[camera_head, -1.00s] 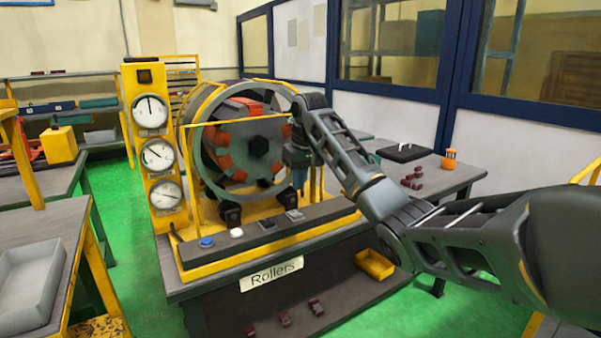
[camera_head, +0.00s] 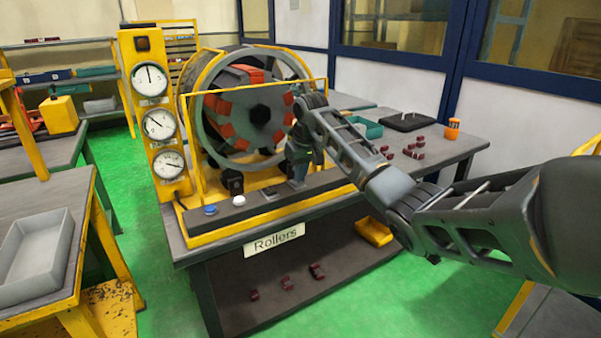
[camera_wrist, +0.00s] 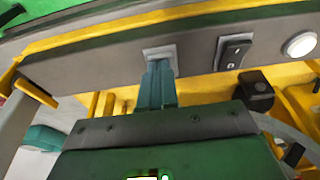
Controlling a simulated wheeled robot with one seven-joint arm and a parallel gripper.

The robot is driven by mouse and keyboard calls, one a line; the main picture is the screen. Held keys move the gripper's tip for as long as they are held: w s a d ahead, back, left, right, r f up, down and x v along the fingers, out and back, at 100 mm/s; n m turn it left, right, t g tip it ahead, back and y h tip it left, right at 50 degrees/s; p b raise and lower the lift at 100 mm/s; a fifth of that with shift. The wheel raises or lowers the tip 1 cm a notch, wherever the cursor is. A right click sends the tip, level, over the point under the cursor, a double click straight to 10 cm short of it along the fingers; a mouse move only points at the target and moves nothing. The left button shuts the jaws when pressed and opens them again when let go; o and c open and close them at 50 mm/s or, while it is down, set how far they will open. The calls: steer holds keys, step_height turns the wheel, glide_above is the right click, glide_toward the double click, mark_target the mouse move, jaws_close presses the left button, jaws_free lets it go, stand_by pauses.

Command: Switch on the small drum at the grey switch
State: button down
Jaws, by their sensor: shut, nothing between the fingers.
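My gripper (camera_wrist: 160,66) is shut and empty, its teal fingers pointing at the grey switch (camera_wrist: 158,51) on the dark control strip. The fingertips overlap the switch's lower part in the wrist view; whether they press it I cannot tell. In the head view my gripper (camera_head: 297,180) is low over the strip (camera_head: 325,181) and mostly hides the switch. The drum (camera_head: 240,108), with orange-red blocks and a dark hub, sits in a grey ring behind a yellow frame. Whether it turns I cannot tell.
Beside the grey switch are a black rocker switch (camera_wrist: 235,52) and a white button (camera_wrist: 299,45). A blue button (camera_head: 210,210) is at the strip's left end. A yellow gauge column (camera_head: 155,115) stands left of the drum. The yellow frame bar (camera_head: 197,150) is close by.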

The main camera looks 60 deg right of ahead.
steer(key=shift+s+a+f+t, duration=0.15)
steer(key=shift+a+f+t, duration=0.1)
steer(key=shift+f+t, duration=0.25)
steer(key=shift+r+h, duration=0.15)
steer(key=shift+h, duration=0.15)
steer(key=shift+d, duration=0.15)
steer(key=shift+w+d+r, duration=0.3)
steer(key=shift+w+d, duration=0.05)
steer(key=shift+w, duration=0.3)
steer(key=shift+r, duration=0.1)
